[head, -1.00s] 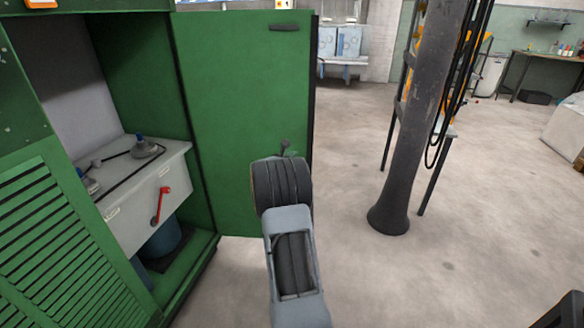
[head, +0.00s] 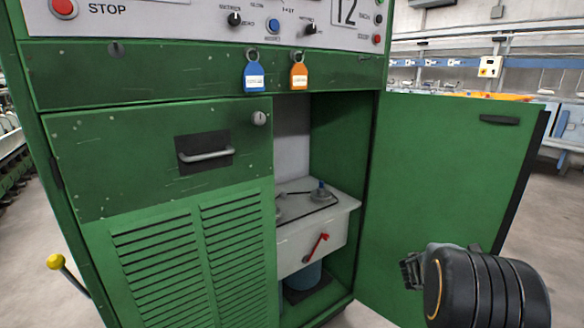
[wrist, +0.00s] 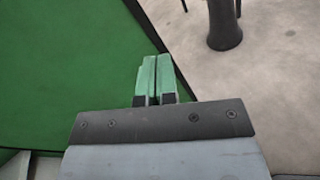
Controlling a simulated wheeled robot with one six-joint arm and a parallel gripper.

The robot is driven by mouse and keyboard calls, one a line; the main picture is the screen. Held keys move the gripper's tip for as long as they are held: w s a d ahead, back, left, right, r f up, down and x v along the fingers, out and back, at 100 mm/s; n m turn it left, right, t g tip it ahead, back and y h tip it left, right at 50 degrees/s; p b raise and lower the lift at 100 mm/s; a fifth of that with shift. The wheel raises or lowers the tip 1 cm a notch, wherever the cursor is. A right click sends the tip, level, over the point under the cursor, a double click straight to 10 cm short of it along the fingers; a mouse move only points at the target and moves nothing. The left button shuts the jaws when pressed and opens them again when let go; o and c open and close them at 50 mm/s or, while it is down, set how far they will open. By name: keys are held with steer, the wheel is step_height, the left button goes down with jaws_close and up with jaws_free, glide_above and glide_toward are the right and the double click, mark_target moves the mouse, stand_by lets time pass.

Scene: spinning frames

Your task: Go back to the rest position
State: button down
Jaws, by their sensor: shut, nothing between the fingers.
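My gripper shows in the wrist view (wrist: 155,78), with its two green fingers side by side, shut and empty. Beyond them are the open green door (wrist: 60,60) and its dark edge. In the head view my arm is at the lower right, in front of the open cabinet door (head: 430,170). The gripper's fingers cannot be made out there. I cannot tell whether any part of the arm touches the door.
The green cabinet (head: 80,160) fills the left and middle, with a control panel above. Inside the open bay is a grey box with a red lever (head: 316,248). Another handle (head: 205,155) is on the left door. A dark column (wrist: 224,25) stands on open floor.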

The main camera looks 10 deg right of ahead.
steer(key=s+a+r+m+y+p, duration=0.4)
steer(key=a+r+p, duration=0.3)
steer(key=a, duration=0.5)
steer(key=s+a+r+m+t+y+p, duration=0.1)
steer(key=s+a+r+m+y+p, duration=0.4)
steer(key=a, duration=0.7)
steer(key=s+a+r+m+y+p, duration=0.4)
steer(key=a+r+m+y+p, duration=0.3)
steer(key=a+r+p, duration=0.4)
steer(key=shift+s+a+r, duration=0.35)
steer(key=shift+a+r, duration=0.35)
